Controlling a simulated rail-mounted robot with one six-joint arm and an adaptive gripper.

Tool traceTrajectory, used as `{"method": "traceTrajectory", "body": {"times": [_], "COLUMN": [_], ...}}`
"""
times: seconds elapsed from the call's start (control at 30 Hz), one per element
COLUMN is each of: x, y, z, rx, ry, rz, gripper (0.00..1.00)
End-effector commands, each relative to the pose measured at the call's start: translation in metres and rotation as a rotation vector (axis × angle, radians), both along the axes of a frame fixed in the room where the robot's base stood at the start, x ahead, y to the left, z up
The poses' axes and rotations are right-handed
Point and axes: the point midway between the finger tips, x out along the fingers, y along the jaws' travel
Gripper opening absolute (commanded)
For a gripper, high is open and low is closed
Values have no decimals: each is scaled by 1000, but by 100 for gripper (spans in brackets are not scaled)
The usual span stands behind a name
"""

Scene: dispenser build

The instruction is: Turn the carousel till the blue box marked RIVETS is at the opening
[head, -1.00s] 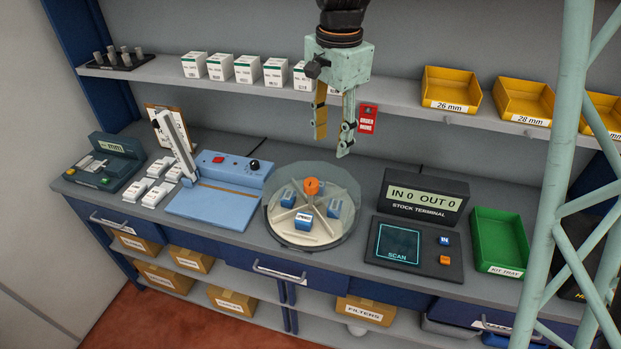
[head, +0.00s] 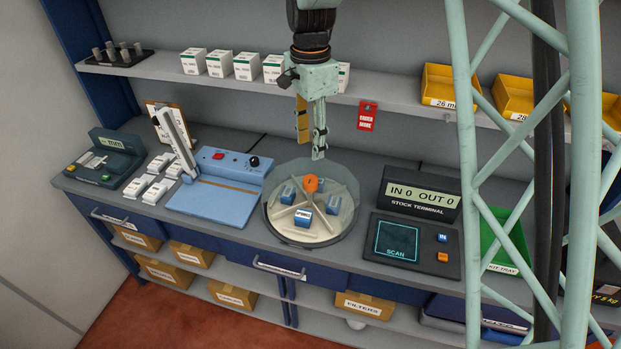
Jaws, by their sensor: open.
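The carousel (head: 334,236) is a round, clear-walled drum with a pale base and spoke-like dividers. It stands on the counter at the middle. An orange knob (head: 311,183) sits at its centre. Three blue boxes show inside: one at the front (head: 303,217) with a white label, one at the left (head: 288,192) and one at the right (head: 333,204). The label wording is too small to read, so I cannot tell which is RIVETS. The drum's opening is not clear to make out. My gripper (head: 310,150) is open and empty, pointing down, above the back of the carousel.
A blue sealing device (head: 222,190) stands left of the carousel. The stock terminal (head: 420,196) and scan pad (head: 397,240) stand at its right. A shelf (head: 400,112) with white cartons (head: 247,67) and yellow bins (head: 450,85) runs behind my gripper. A green tray (head: 510,235) is at far right.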

Motion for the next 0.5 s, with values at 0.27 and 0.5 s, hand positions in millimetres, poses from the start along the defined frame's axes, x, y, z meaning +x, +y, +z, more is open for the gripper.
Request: {"method": "traceTrajectory", "body": {"times": [0.27,0.5], "x": [0,0], "y": [0,0], "z": [-5,-25], "rx": [0,-1], "ry": [1,2], "rz": [0,0], "gripper": [40,40]}}
